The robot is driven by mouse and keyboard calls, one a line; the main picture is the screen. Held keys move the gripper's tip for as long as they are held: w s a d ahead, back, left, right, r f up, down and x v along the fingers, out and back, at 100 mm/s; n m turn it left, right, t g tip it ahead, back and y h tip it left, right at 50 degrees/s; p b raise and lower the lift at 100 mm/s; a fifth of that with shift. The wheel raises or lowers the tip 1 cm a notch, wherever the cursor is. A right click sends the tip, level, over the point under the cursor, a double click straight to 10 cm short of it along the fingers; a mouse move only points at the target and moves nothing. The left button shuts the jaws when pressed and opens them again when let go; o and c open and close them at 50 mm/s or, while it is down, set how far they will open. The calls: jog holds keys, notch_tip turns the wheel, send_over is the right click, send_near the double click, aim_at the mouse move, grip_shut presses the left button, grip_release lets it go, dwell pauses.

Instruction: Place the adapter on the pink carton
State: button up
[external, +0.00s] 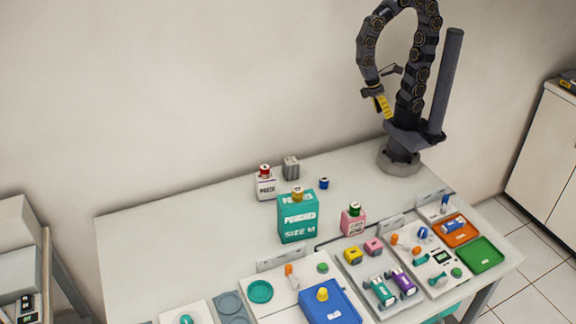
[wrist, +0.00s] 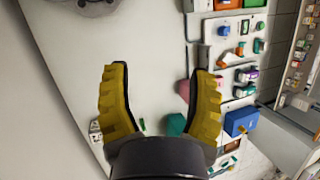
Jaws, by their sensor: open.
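The pink carton (external: 353,220) stands upright on the table with a small green-topped piece (external: 354,208) on it. A small blue cylinder (external: 323,183) stands alone on the table behind it. A red-topped piece (external: 264,170) sits on a white carton, and a yellow-topped piece (external: 297,190) sits on the large teal carton. I cannot tell which piece is the adapter. My gripper (external: 382,104) is high above the back of the table, apart from all of them. In the wrist view, my gripper (wrist: 162,70) is open, with nothing between its yellow fingers.
The teal carton (external: 297,222) stands left of the pink one. The white carton (external: 266,187) and a grey block (external: 291,168) stand behind. Trays with small parts, including a green tray (external: 481,255), fill the front and right. The table's left part is clear.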

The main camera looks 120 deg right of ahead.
jog(key=s+d+r+n+t+h, duration=0.1)
jog(key=s+d+r+n+h, duration=0.1)
jog(key=d, duration=0.4)
jog(key=shift+s+r+t+h, duration=0.15)
jog(key=shift+s+t+h, duration=0.25)
jog(key=shift+s+h, duration=0.65)
